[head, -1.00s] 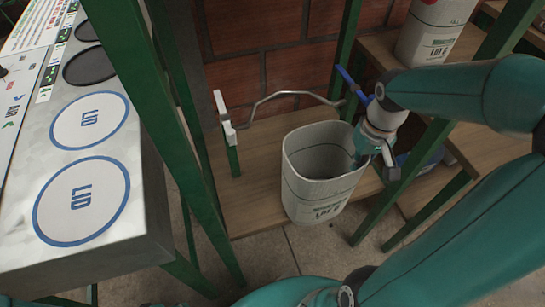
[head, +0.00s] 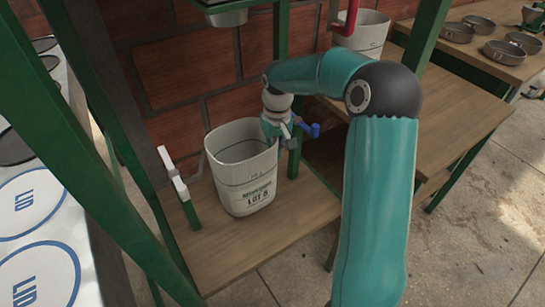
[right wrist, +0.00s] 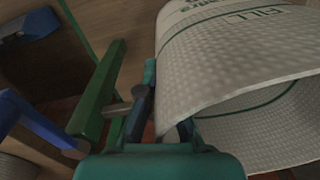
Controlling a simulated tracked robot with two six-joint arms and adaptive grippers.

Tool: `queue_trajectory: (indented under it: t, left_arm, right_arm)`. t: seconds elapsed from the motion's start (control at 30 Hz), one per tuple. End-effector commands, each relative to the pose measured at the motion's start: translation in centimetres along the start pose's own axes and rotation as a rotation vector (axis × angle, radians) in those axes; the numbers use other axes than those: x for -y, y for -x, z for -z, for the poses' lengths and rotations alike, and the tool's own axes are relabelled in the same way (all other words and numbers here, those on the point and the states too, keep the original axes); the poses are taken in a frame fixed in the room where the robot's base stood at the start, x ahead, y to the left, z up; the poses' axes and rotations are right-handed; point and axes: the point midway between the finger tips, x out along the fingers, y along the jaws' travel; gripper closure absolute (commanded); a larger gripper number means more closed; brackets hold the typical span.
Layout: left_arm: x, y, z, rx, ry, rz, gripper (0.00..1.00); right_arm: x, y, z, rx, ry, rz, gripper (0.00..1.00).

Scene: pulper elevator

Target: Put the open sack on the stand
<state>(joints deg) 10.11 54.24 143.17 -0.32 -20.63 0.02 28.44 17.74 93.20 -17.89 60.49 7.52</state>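The open sack (head: 247,185), pale and woven with green print, is upright with its mouth up over the wooden stand (head: 240,237). I cannot tell if its bottom touches the board. My right gripper (head: 277,128) is at the sack's right rim. In the right wrist view the sack's wall (right wrist: 230,50) runs between the fingers of my right gripper (right wrist: 163,108), which pinch it. A white-levered clamp (head: 172,172) on a green post is left of the sack, and a blue-levered clamp (head: 308,130) is right of it. My left gripper is out of view.
A metal spout (head: 228,15) hangs above, behind the sack. Another sack (head: 360,32) stands at the back right below a red hook. Green posts and a brick wall close in the left and back. A table with several round pans (head: 458,32) is at the far right.

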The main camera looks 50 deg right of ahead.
Motion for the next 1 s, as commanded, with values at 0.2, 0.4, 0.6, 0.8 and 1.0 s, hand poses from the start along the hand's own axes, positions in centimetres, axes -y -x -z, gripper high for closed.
queue_trajectory:
  t: [0.2,0.4,0.6,0.8,1.0]
  left_arm:
    - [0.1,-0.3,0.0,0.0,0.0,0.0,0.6]
    - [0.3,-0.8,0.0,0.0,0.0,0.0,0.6]
    - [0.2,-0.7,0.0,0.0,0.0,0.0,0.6]
    - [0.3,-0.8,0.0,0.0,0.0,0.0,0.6]
    - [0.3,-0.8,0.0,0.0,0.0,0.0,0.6]
  right_arm:
    - [0.2,-1.1,0.9,0.004,0.001,0.001,1.0]
    - [0.1,-3.5,0.8,0.001,0.001,0.001,1.0]
    - [0.1,-3.5,0.9,0.0,0.001,0.001,1.0]
    - [0.1,-3.8,0.8,0.0,0.001,0.001,0.92]
    - [0.1,-3.8,0.8,0.001,0.001,0.001,0.69]
